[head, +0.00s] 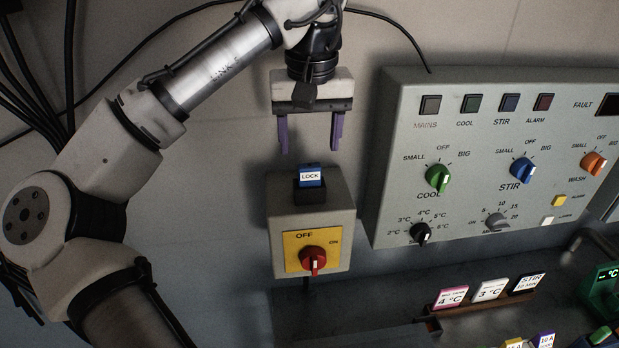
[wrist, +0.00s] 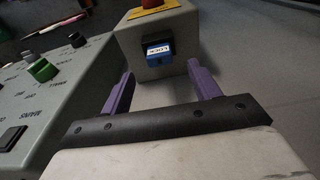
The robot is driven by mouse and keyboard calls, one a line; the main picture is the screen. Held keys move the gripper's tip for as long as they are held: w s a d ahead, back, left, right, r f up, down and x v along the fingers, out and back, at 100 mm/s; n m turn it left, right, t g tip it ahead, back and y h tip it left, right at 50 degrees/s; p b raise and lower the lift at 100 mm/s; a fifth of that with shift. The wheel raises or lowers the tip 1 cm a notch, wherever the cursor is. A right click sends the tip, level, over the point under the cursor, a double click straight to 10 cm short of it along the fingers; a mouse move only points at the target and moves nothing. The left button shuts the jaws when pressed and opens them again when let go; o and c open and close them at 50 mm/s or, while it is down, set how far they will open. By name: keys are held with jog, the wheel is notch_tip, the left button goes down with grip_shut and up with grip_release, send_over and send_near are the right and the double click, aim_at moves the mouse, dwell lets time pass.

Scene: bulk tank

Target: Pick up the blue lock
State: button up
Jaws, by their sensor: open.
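The blue lock (head: 310,174) has a white label reading LOCK. It sits upright in a black holder (head: 309,193) on top of the grey switch box (head: 267,232). The lock also shows in the wrist view (wrist: 158,51), beyond the fingertips and between their lines. My gripper (head: 310,146) is open and empty, its two purple fingers pointing down. It is above the lock, with a small gap between the fingertips and the lock in the head view. In the wrist view, the gripper (wrist: 163,78) has one finger on each side.
The switch box has a red knob (head: 313,260) on a yellow plate. A large control panel (head: 384,150) with knobs and buttons is on the wall to the right. Below it, a rack (head: 480,312) holds several labelled tags.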

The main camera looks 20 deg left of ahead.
aim_at(309, 165)
jog(key=f, duration=0.2)
jog(key=f+b, duration=0.1)
jog(key=f, duration=0.1)
jog(key=w+f+b, duration=0.1)
jog(key=f, duration=0.1)
jog(key=shift+a+f, duration=0.2)
jog(key=shift+f, duration=0.05)
jog(key=shift+s, duration=0.1)
jog(key=shift+c, duration=0.3)
jog(key=c, duration=1.1)
jog(key=shift+o, duration=0.2)
jog(key=shift+r, duration=0.1)
